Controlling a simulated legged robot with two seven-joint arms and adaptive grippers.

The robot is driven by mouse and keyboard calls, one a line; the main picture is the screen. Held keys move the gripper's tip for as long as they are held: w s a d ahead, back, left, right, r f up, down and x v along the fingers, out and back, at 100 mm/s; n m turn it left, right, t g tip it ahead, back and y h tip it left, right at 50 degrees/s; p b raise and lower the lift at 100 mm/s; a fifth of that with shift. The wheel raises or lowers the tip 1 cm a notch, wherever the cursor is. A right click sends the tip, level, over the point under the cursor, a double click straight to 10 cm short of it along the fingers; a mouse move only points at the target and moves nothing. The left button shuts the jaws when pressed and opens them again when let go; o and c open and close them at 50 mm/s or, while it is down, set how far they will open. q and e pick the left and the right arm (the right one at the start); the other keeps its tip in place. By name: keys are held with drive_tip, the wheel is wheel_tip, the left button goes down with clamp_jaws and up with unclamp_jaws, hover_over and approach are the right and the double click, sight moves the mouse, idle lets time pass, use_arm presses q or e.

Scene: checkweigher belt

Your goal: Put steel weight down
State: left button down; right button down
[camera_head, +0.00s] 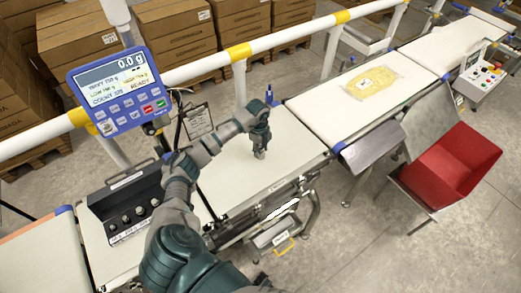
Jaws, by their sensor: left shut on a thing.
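My left gripper (260,148) points down over the middle of the white weighing belt (232,185), its fingers shut on a small grey steel weight. The weight is largely hidden by the fingers, and I cannot tell whether it touches the belt. Several other weights (140,211) stand in a black holder (122,192) at the left end of the belt. The blue display (122,88) reads 0.0 g. My right gripper is not in view.
A white guard rail with yellow bands (239,53) runs behind the belt. A small blue-topped post (269,95) stands at the belt's far edge. A bag (371,80) lies on the belt further right, near a red bin (455,165). Bare belt surrounds the gripper.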

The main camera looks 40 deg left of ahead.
use_arm(q)
drive_tip(key=shift+w+f, duration=0.1)
drive_tip(key=shift+f, duration=0.15)
drive_tip(key=c, duration=0.7)
unclamp_jaws()
drive_tip(key=r, duration=1.2)
drive_tip(key=shift+a, duration=0.4)
